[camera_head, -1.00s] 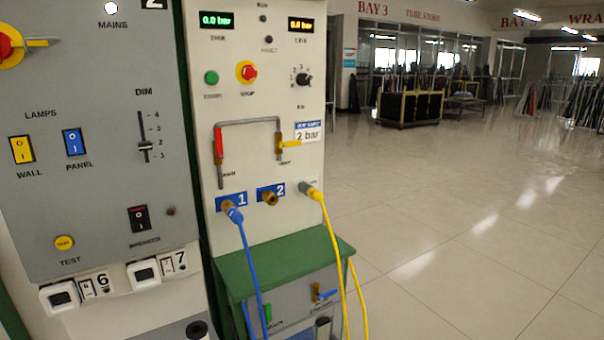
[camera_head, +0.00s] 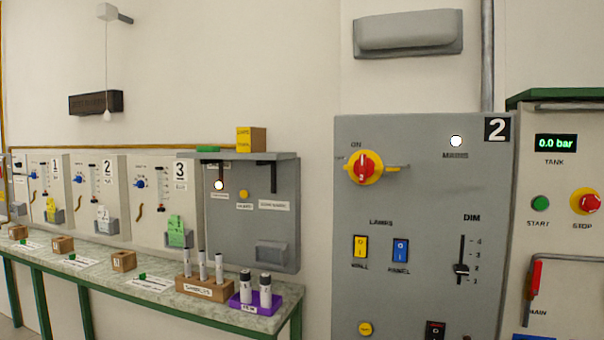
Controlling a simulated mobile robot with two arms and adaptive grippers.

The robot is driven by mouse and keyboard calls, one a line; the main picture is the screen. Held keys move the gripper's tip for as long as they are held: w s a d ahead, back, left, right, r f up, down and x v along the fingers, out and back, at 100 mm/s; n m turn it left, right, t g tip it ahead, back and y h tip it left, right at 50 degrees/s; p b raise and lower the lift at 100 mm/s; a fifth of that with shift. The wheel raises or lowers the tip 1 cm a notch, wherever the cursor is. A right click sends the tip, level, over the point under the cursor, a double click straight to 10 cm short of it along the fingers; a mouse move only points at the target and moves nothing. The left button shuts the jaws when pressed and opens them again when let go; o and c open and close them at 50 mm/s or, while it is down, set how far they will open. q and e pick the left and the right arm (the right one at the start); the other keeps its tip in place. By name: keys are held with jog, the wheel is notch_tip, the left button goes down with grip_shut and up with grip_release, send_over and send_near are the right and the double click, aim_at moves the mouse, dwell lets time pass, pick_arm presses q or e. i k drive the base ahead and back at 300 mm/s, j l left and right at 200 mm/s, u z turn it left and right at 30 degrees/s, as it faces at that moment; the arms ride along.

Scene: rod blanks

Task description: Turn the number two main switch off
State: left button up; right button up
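The panel marked 2 (camera_head: 430,215) stands at the right of the middle in the head view. Its main switch (camera_head: 363,168) is a red knob on a yellow disc, near the panel's top left. The red grip looks about upright, and a thin bar sticks out to the right of the disc. An "ON" label sits above the knob; any off label is too small to make out. The lamp (camera_head: 456,141) over the word "MAINS" glows white. Neither of my grippers shows in the head view.
Panel 2 also bears a yellow rocker (camera_head: 360,247), a blue rocker (camera_head: 400,250) and a dim slider (camera_head: 461,268). A tank panel (camera_head: 560,240) adjoins it on the right. A bench (camera_head: 240,318) with tube racks runs along the left wall.

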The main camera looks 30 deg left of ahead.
aim_at(364, 168)
jog(key=u, duration=0.75)
